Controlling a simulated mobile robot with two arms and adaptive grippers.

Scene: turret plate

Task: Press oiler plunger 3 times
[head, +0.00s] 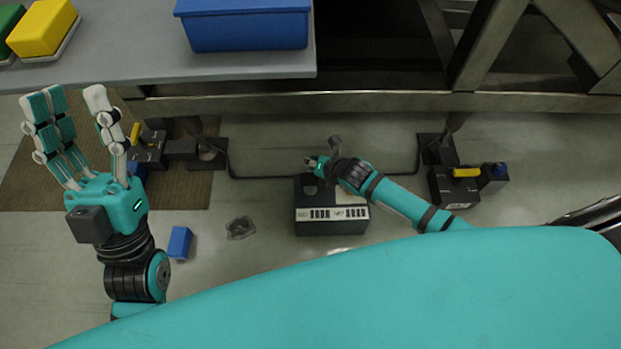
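A dark box with a white label strip (331,222) sits low in the middle of the head view. It may be the oiler, but I cannot make out a plunger for certain. My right gripper (318,162) is over the back of this box, its arm coming in from the right. It is small and partly hidden by its own wrist, so its finger state and any contact are unclear. My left gripper (76,103) is raised at the left, fingers spread and empty, far from the box.
A grey table (120,52) at the top left bears a blue bin (248,30) and a yellow bin (40,28). A metal beam (330,103) runs below it. A blue block (180,242) and a dark grey piece (240,228) lie on the floor, with clear floor between them.

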